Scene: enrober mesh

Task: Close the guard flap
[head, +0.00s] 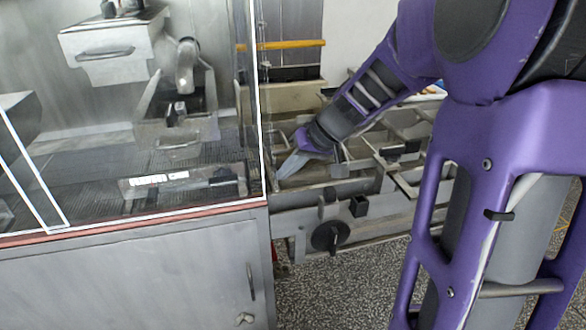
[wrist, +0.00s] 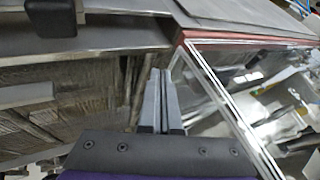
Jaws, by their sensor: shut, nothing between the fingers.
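A clear guard panel (head: 100,110) with white edges encloses the machine at the left in the head view. In the wrist view its white-edged corner (wrist: 215,75) is close, to the right of my fingers. I cannot tell which part is the guard flap or how far it stands open. My gripper (head: 284,172) points down-left, just right of the panel's right edge, over the conveyor frame. In the wrist view my gripper (wrist: 158,78) has its two grey fingers together with nothing between them. I cannot tell whether the tips touch the panel.
The steel cabinet (head: 140,275) with a red-brown top edge stands below the panel. The open metal conveyor frame (head: 300,215) runs right from it, with a black knob (head: 331,236) on its front. Speckled floor (head: 350,285) shows clear in front. A yellow bar (head: 290,45) crosses behind.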

